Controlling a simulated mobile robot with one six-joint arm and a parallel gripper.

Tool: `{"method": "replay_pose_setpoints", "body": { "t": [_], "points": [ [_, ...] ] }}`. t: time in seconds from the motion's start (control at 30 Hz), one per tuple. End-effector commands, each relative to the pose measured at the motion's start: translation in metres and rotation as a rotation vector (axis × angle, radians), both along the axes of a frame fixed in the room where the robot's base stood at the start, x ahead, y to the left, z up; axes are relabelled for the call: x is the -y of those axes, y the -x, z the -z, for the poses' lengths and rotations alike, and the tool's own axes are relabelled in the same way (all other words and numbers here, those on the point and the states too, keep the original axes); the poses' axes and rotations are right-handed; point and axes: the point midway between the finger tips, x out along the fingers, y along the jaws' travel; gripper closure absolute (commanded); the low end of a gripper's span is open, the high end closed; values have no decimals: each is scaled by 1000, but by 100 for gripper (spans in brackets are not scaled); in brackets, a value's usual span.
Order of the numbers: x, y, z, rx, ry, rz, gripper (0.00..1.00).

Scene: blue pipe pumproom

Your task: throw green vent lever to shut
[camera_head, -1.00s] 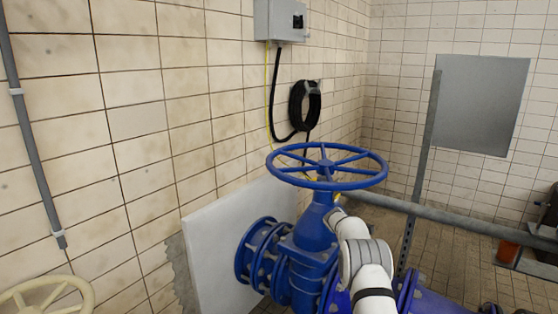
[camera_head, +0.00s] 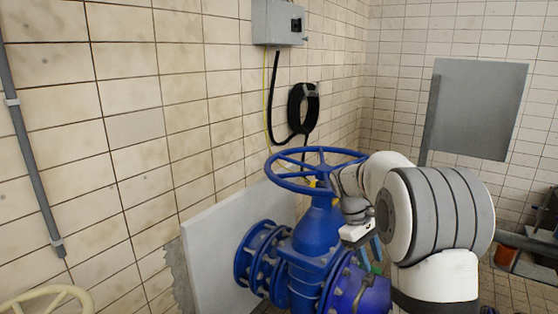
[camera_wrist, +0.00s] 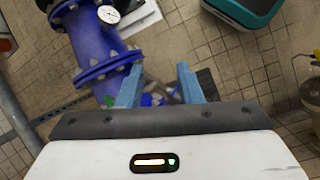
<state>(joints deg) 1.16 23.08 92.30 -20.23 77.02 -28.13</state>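My gripper (camera_wrist: 159,80) is open in the wrist view, with its two light-blue fingers apart and nothing held between them. Beyond the fingers lie blue pipework and a small greyish fitting (camera_wrist: 165,98) that I cannot identify. In the head view my gripper (camera_head: 368,250) points down beside the blue valve body (camera_head: 312,240), partly hidden by my arm. A small green patch (camera_head: 377,268) shows just by the fingers; I cannot tell whether it is the vent lever.
The blue handwheel (camera_head: 276,176) stands above the valve, close to my arm. A blue flanged pipe (camera_wrist: 104,65) with a pressure gauge (camera_wrist: 108,14) and a teal-edged box (camera_wrist: 245,8) show in the wrist view. A cream handwheel (camera_head: 45,296) is at lower left.

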Motion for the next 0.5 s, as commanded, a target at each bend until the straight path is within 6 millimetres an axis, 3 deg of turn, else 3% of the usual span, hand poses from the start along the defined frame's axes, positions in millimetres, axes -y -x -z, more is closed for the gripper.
{"method": "replay_pose_setpoints", "body": {
  "t": [0.03,0.2,0.5],
  "points": [
    [-6,18,-15,39,-17,25,67],
    [-26,74,-40,164,-85,133,67],
    [-58,179,-54,367,-216,348,67]
  ]
}}
